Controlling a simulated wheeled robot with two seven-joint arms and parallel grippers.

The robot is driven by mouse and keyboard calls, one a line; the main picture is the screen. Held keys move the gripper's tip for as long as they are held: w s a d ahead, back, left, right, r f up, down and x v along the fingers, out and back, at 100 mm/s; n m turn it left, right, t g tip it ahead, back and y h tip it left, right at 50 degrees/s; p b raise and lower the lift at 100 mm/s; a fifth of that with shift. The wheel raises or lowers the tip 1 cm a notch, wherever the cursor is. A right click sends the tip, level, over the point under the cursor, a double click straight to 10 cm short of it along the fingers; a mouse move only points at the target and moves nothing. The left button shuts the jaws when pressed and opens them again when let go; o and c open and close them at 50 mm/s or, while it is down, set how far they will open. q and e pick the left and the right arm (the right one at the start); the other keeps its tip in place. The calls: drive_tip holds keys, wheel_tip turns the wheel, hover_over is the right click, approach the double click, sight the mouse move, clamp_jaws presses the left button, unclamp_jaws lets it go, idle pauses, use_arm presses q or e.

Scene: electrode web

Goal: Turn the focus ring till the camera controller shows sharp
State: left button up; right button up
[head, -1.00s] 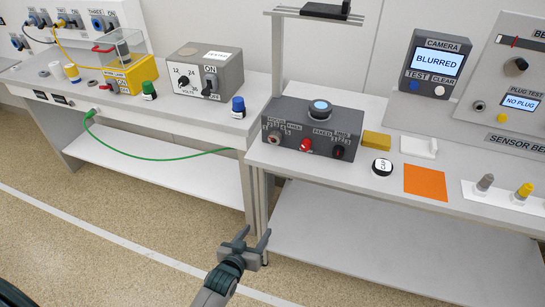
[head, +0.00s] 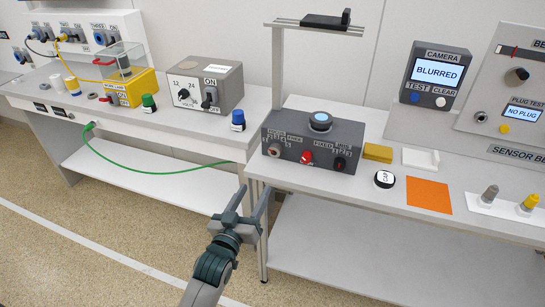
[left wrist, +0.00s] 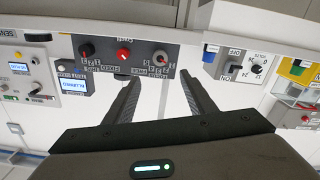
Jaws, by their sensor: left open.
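The camera controller (head: 436,75) stands at the back right of the right bench, and its screen reads BLURRED. A dark grey box (head: 290,150) sits at that bench's left end. It has a round, blue-topped lens-like part (head: 320,121) on top. Its front has a grey knob (head: 274,150), a red one (head: 306,158) and a dark one (head: 339,163); their small labels are hard to read. My left gripper (head: 253,192) is open and empty, in front of and below the box. The box also shows upside down in the left wrist view (left wrist: 105,48).
A post with a top bar (head: 310,27) rises behind the box. A yellow block (head: 378,152), a CAP disc (head: 384,179) and an orange sheet (head: 428,195) lie to its right. A green cable (head: 150,167) hangs below the left bench.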

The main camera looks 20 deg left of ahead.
sight(274, 154)
use_arm(q)
drive_tip(key=w+p, duration=0.1)
drive_tip(key=w, duration=0.9)
drive_tip(key=w+p, duration=0.1)
drive_tip(key=w, duration=0.4)
drive_tip(key=shift+w+d+p, duration=0.15)
drive_tip(key=shift+d+p, duration=0.1)
drive_tip(key=shift+p, duration=0.1)
drive_tip(key=shift+w, duration=0.8)
use_arm(e)
drive_tip(key=s+d+g, duration=0.2)
drive_tip(key=s+d, duration=0.1)
drive_tip(key=s, duration=0.5)
drive_tip(key=shift+d+r+h, duration=0.3)
drive_tip(key=shift+h, duration=0.1)
drive_tip(key=shift+s+a, duration=0.1)
drive_tip(key=shift+a, duration=0.05)
use_arm(q)
drive_tip(key=c, duration=1)
use_arm(e)
drive_tip(key=shift+a, duration=0.2)
